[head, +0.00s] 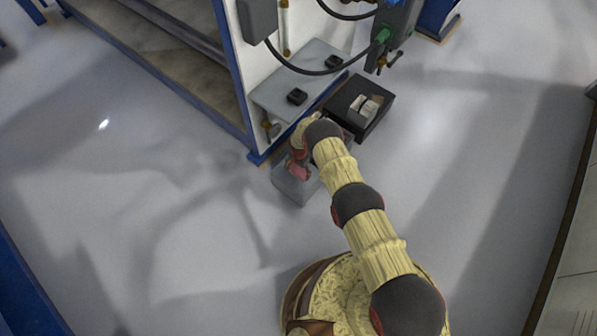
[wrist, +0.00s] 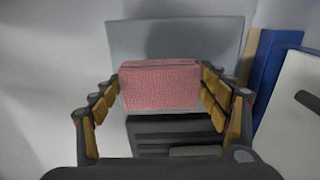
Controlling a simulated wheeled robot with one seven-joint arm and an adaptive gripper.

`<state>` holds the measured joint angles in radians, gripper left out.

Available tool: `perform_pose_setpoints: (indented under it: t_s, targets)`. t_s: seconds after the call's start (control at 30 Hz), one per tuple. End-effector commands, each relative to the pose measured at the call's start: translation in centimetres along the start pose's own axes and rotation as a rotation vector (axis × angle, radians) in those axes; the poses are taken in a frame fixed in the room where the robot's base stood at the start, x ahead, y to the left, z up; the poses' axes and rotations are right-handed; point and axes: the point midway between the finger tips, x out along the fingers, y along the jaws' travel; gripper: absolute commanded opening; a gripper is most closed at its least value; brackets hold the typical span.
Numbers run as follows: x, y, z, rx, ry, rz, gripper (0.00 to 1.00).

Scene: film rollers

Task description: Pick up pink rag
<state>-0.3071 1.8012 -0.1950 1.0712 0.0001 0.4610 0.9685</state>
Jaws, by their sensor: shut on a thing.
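The pink rag (wrist: 160,84) is a folded, textured block in the middle of the wrist view. My gripper (wrist: 160,92) has a finger pad against each side of it and is shut on it. In the head view the rag (head: 298,171) shows as a small pink patch over a grey box (head: 293,187). My gripper there is mostly hidden by my own arm. I cannot tell whether the rag touches the box.
A black bin (head: 373,112) with light items stands beside the box. A grey shelf (head: 285,95) with two small black objects is on the blue-framed machine (head: 232,75) just behind. The floor (head: 180,220) to the left is clear.

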Motion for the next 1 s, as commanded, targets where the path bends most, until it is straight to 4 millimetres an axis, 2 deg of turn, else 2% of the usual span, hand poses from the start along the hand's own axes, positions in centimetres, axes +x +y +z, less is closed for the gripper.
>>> perform_pose_setpoints:
  t_s: [0.03, 0.1, 0.23, 0.3, 0.6, 0.73, 1.0]
  targets:
    - [-1.7, 0.8, 0.6, 0.0, -0.003, 0.005, 0.5]
    - [-3.2, 1.7, 1.2, 0.0, -0.002, 0.003, 0.5]
    - [-5.7, 3.5, 2.5, 0.0, -0.002, 0.003, 0.5]
    - [-6.4, 5.1, 3.6, 0.0, -0.005, 0.007, 0.5]
    - [-8.4, 9.5, 6.7, 0.0, -0.002, 0.003, 0.5]
    - [-8.8, 10.4, 7.4, 0.0, -0.002, 0.003, 0.5]
    - [-8.9, 11.0, 7.8, -0.044, -0.002, 0.003, 0.5]
